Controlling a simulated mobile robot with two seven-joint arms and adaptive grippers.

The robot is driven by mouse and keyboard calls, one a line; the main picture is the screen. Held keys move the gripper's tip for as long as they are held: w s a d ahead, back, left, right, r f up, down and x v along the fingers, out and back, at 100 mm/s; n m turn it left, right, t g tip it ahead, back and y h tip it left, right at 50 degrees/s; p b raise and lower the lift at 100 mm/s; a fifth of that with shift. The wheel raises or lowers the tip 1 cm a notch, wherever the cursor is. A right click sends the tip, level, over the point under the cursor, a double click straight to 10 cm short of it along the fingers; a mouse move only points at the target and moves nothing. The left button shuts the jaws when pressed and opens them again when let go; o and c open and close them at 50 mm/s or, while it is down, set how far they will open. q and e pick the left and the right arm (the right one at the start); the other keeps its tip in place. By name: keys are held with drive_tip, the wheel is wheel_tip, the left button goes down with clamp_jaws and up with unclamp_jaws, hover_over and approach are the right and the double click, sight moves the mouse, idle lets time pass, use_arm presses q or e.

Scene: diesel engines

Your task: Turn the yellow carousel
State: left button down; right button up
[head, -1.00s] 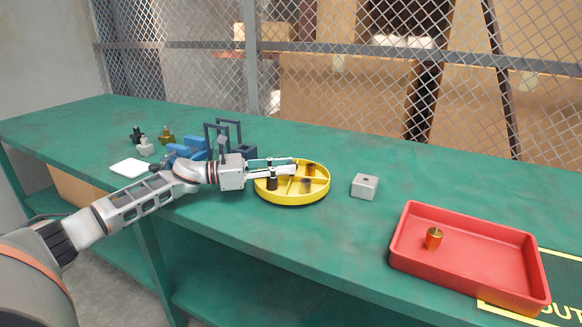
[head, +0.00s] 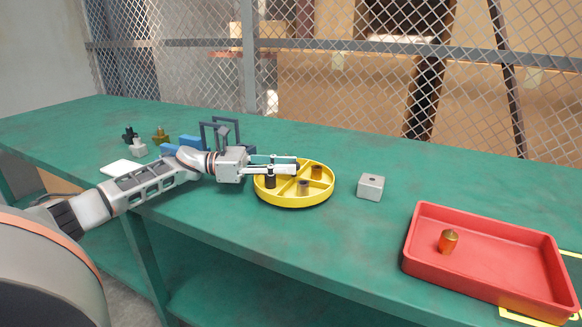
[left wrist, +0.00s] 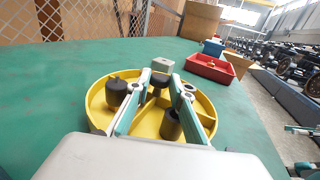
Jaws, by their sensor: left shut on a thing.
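The yellow carousel (head: 262,194) is a round, divided tray on the green bench; it also shows in the left wrist view (left wrist: 209,103). My left gripper (head: 294,165) reaches over it from the left. Its fingertips (left wrist: 160,80) are shut on a dark knob (left wrist: 160,83) near the carousel's far side in the wrist view. Small cylinders stand in the compartments: a dark one (left wrist: 117,92), another dark one (left wrist: 171,126), and a brown-gold one (head: 316,172). The fingers hide part of the carousel.
A grey block (head: 371,187) sits right of the carousel. A red tray (head: 490,279) with a brass cylinder (head: 448,241) is farther right. Blue blocks (head: 183,147) and a dark frame (head: 220,132) stand behind my left arm. A white plate (head: 122,168) lies at left.

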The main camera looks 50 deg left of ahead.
sight(285, 182)
use_arm(q)
drive_tip(key=shift+r, duration=0.1)
idle(0.4)
drive_tip(key=c, duration=2.1)
unclamp_jaws()
wheel_tip(285, 182, up, 10)
